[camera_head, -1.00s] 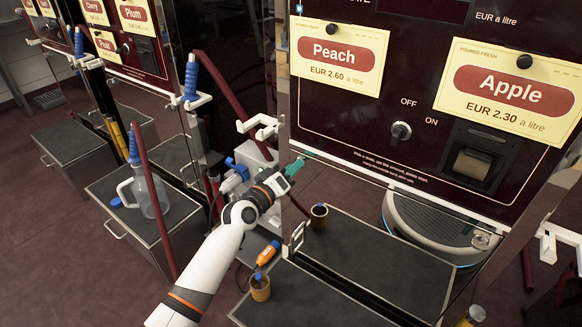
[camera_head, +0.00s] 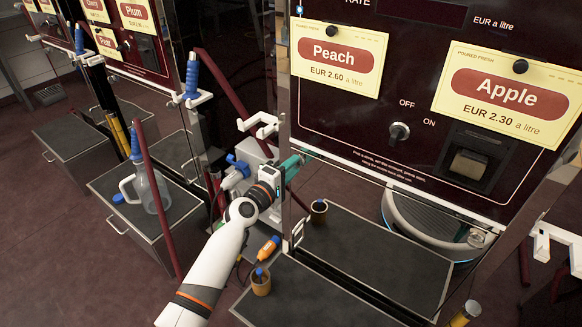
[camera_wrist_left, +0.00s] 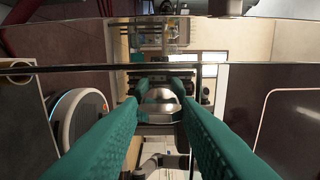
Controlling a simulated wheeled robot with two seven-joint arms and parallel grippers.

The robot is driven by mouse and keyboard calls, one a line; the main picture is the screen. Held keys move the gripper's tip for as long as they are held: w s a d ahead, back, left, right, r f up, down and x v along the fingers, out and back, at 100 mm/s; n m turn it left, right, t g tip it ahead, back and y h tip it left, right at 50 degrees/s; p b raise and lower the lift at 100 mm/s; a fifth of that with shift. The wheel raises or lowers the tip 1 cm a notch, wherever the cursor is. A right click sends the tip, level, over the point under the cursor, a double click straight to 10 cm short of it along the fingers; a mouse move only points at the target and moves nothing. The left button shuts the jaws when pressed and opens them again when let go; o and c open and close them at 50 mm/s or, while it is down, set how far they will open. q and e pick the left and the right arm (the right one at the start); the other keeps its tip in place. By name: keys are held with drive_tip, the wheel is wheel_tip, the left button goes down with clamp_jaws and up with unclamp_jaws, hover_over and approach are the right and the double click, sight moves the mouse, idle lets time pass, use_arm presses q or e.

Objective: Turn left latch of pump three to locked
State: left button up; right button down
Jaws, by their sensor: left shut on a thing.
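The dark red pump panel (camera_head: 350,130) carries the Peach and Apple signs. My left gripper (camera_head: 301,156) is at the lower left corner of this panel, its green fingers pointing to its edge. In the left wrist view the two green fingers (camera_wrist_left: 160,100) are closed on a shiny rounded metal piece (camera_wrist_left: 161,97), which looks like the left latch. In the head view that latch is hidden by the gripper. A metal fitting (camera_head: 481,238) sits at the panel's lower right corner. My right gripper is not in view.
A clear jug (camera_head: 147,188) stands on the left cabinet. White hose hooks (camera_head: 262,125) stick out beside the panel.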

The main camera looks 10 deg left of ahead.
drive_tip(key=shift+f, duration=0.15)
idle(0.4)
use_arm(q)
drive_tip(key=o, duration=1)
drive_tip(key=p+v, duration=0.1)
drive_tip(key=v, duration=1.1)
drive_tip(key=shift+f, duration=0.1)
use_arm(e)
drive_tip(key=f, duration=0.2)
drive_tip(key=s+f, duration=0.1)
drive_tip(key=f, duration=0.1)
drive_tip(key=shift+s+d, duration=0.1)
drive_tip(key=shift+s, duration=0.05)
